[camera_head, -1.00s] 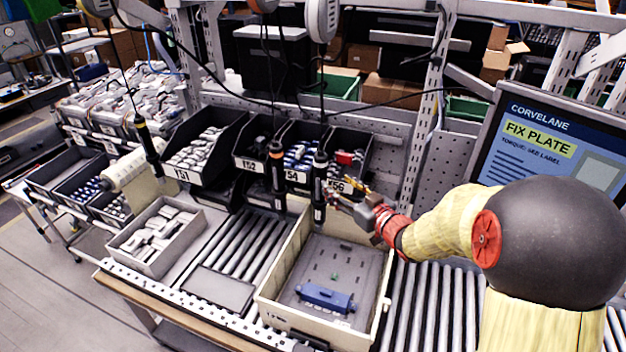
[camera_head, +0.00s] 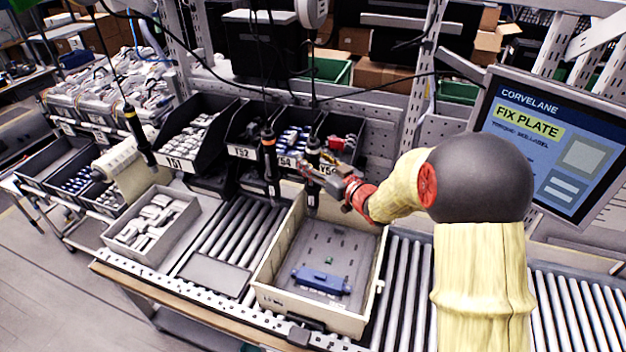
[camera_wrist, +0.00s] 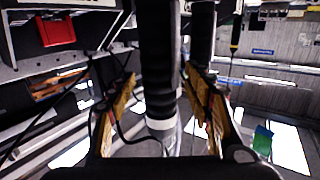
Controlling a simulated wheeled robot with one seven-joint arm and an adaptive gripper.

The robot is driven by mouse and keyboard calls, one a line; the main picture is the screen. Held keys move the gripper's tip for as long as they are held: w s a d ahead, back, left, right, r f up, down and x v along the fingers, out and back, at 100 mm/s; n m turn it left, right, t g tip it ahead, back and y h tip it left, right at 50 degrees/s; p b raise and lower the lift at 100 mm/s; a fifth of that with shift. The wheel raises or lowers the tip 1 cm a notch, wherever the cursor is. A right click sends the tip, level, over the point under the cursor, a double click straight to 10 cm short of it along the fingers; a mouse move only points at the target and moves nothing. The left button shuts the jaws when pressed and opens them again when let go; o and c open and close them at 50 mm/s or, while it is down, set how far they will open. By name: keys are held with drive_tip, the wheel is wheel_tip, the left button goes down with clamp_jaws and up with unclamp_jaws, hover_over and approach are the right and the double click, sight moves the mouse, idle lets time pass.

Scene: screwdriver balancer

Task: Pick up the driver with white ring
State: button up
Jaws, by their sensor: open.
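The driver with the white ring (camera_wrist: 160,60) hangs upright between the two fingers of my gripper (camera_wrist: 159,75) in the wrist view. Its pale ring (camera_wrist: 161,125) shows low in that view. The fingers stand apart on either side of its dark body, with no clear sign of a grip. In the head view my gripper (camera_head: 312,172) is at this driver (camera_head: 313,150), the right one of three hanging drivers, and covers part of it. A driver with an orange ring (camera_head: 268,145) hangs just left. One with a yellow ring (camera_head: 131,118) hangs far left.
A cream tote (camera_head: 262,291) holding a blue part (camera_head: 321,281) sits on the rollers below my gripper. Black bins (camera_head: 178,170) stand close behind the drivers. A screen (camera_head: 550,150) stands at the right. Bare rollers (camera_head: 235,235) lie left of the tote.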

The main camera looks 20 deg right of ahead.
drive_tip(key=shift+c, duration=0.5)
drive_tip(key=c, duration=1.1)
clamp_jaws()
drive_tip(key=shift+r, duration=0.1)
